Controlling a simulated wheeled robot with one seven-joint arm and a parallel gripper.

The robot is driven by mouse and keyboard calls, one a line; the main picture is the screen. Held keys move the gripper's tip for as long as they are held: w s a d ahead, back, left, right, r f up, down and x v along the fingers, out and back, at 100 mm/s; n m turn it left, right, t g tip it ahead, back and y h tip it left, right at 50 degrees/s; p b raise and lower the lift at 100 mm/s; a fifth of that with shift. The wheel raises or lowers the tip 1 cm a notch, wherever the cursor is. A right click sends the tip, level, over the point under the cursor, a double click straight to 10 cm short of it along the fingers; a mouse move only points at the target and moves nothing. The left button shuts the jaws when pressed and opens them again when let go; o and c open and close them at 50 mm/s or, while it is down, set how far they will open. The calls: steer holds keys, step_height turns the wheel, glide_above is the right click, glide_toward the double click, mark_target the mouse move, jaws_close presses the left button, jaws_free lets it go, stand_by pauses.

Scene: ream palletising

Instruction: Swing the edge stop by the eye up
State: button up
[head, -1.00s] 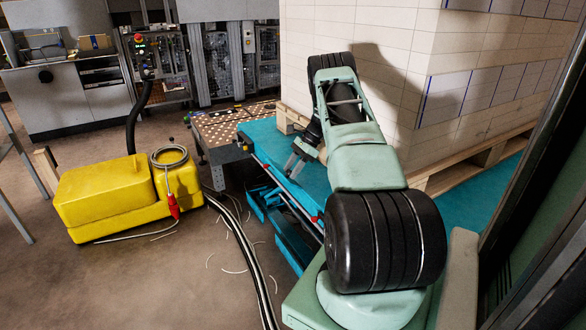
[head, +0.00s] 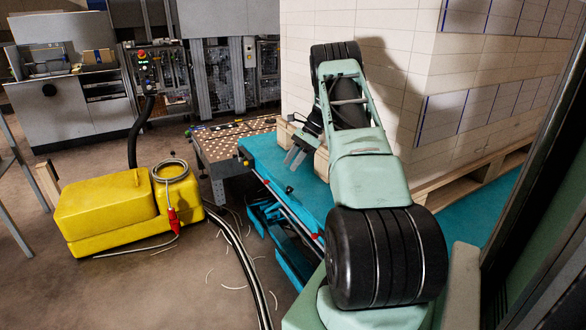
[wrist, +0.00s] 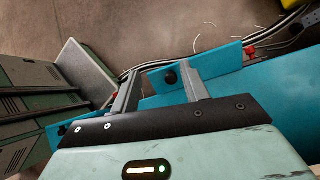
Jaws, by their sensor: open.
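The teal bed (head: 262,168) runs along the pallet stack, and teal panels (head: 292,262) show below its near edge. My gripper (head: 292,160) is open and empty above the bed in the head view. In the wrist view, a teal plate (wrist: 215,67) with a black round knob (wrist: 170,78) lies beyond and between my open fingers (wrist: 159,68). It looks like the edge stop, with the knob apart from both fingers. Another teal strip with a black knob (wrist: 62,130) shows at the left. I cannot tell which part is the eye, or the plate's exact tilt.
The tall pale stack (head: 390,45) stands on a wooden pallet (head: 470,180) close beside my arm. A yellow machine (head: 105,210) stands on the floor at the left. Dark hoses (head: 240,255) run along the floor below the bed. A perforated table (head: 228,140) adjoins the bed's far end.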

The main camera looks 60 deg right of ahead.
steer(key=shift+r, duration=0.1)
steer(key=c, duration=0.4)
steer(key=a+f+n, duration=0.1)
steer(key=a+f+g+b, duration=0.1)
steer(key=f, duration=0.1)
steer(key=a+f+n+g, duration=0.1)
steer(key=shift+w+a+f+n, duration=0.1)
steer(key=shift+w+f+n, duration=0.1)
steer(key=shift+w+n, duration=0.1)
jaws_close()
steer(key=s+a+f+n+g+h+b, duration=0.1)
steer(key=a+f+n+g+h+b, duration=0.25)
steer(key=f+n+g, duration=0.35)
steer(key=s+a+f+n+g+h+b, duration=0.1)
steer(key=a+f+n+g+h+b, duration=0.15)
steer(key=a+f+n+g, duration=0.35)
steer(key=w+a+f+n+t+h+b, duration=0.1)
steer(key=w+a+n+h+b, duration=0.3)
steer(key=n+h, duration=0.6)
steer(key=w+d+f+n+t+h+b, duration=0.1)
steer(key=w+f+n+h, duration=0.1)
steer(key=w+n+h, duration=0.75)
steer(key=s+d+r+n+y+b, duration=0.1)
steer(key=s+d+r+n, duration=0.1)
steer(key=s+d+r, duration=0.3)
steer(key=shift+s+d+n+y+b, duration=0.4)
steer(key=shift+s+d, duration=1.75)
steer(key=shift+d, duration=0.45)
